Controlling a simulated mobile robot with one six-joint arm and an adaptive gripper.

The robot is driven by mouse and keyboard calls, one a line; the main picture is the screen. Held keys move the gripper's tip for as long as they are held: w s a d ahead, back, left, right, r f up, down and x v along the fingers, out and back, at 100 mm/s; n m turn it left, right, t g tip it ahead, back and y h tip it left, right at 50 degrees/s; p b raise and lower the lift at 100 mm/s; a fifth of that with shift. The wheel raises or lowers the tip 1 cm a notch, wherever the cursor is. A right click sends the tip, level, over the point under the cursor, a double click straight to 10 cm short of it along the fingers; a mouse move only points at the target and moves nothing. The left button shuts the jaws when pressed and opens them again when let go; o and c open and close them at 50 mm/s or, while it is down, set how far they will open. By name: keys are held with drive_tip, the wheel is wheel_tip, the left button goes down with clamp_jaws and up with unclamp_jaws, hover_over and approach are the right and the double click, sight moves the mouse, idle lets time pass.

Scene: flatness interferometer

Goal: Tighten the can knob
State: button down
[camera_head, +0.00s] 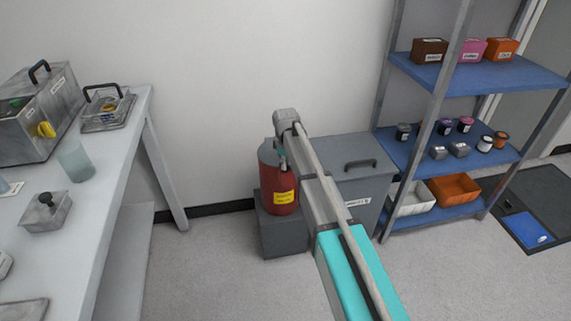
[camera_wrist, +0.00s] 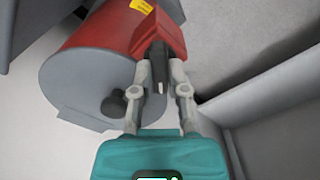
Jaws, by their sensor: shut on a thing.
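The red can (camera_head: 279,193) stands upright on a grey block, with a yellow label and a grey top. In the wrist view the red can (camera_wrist: 112,30) shows its round grey top (camera_wrist: 80,88). A small black knob (camera_wrist: 113,103) sits on that top, left of my fingers and apart from their tips. My gripper (camera_wrist: 160,72) is shut on a red part with a dark middle (camera_wrist: 158,38) at the can's edge. I cannot tell whether this part belongs to the can. In the head view my arm hides part of the can, and the fingers are barely visible.
A grey lidded bin (camera_head: 363,170) stands close right of the can. Beyond it is a blue shelf unit (camera_head: 440,83) with boxes and small jars. A white table (camera_head: 110,140) with metal cases is at left. The floor (camera_head: 205,250) between table and can is clear.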

drive_tip(key=m, duration=0.4)
drive_tip(key=shift+m, duration=0.3)
drive_tip(key=m, duration=0.4)
drive_tip(key=shift+m, duration=0.3)
drive_tip(key=c, duration=0.6)
unclamp_jaws()
drive_tip(key=shift+c, duration=0.2)
drive_tip(key=shift+n, duration=0.4)
